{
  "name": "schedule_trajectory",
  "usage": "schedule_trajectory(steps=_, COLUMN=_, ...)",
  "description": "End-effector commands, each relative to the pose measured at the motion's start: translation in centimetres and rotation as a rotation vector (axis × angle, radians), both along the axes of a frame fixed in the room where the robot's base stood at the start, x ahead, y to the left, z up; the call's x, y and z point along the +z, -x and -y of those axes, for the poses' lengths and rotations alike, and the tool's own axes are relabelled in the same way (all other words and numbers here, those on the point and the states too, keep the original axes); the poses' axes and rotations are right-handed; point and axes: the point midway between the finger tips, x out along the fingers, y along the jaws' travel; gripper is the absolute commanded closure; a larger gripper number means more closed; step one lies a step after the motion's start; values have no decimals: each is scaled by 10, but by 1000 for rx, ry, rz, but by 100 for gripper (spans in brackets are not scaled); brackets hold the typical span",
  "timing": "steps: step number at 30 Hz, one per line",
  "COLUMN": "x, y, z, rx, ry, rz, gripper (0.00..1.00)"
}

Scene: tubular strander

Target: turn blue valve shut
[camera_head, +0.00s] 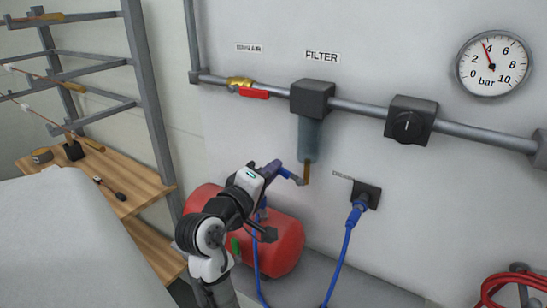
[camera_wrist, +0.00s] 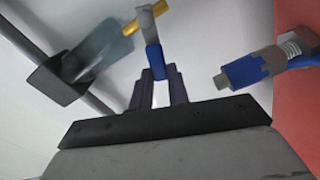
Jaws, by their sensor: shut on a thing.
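The blue valve is a small blue lever (camera_head: 287,173) on a grey body at the foot of the brass drain pipe (camera_head: 307,168) under the filter (camera_head: 308,138). In the wrist view the blue lever (camera_wrist: 153,58) stands between my two finger tips, and its grey body joins the brass pipe (camera_wrist: 158,10). My gripper (camera_head: 274,170) reaches it from the left and is shut on the blue lever; it also shows in the wrist view (camera_wrist: 160,82). The lower part of the lever is hidden between the fingers.
A red tank (camera_head: 288,243) stands below my arm. A blue hose (camera_head: 346,245) hangs from a black wall socket (camera_head: 367,194) right of the valve. A red-handled valve (camera_head: 254,93) and a black knob (camera_head: 408,125) sit on the pipe above. A gauge (camera_head: 492,66) hangs upper right.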

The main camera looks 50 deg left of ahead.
Motion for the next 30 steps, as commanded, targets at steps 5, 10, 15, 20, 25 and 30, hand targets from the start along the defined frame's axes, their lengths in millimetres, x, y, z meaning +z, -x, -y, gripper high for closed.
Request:
schedule_trajectory(steps=5, x=-6, y=0, z=-2, rx=-1, ry=135, rz=28, gripper=100)
schedule_trajectory(steps=10, x=-13, y=1, z=-3, rx=2, ry=226, rz=52, gripper=100)
schedule_trajectory(steps=15, x=-17, y=1, z=-4, rx=3, ry=284, rz=67, gripper=100)
schedule_trajectory(steps=20, x=-20, y=1, z=-3, rx=3, ry=311, rz=73, gripper=100)
schedule_trajectory(steps=25, x=-21, y=1, z=-4, rx=3, ry=320, rz=75, gripper=100)
schedule_trajectory(steps=30, x=-21, y=2, z=-4, rx=3, ry=320, rz=75, gripper=100)
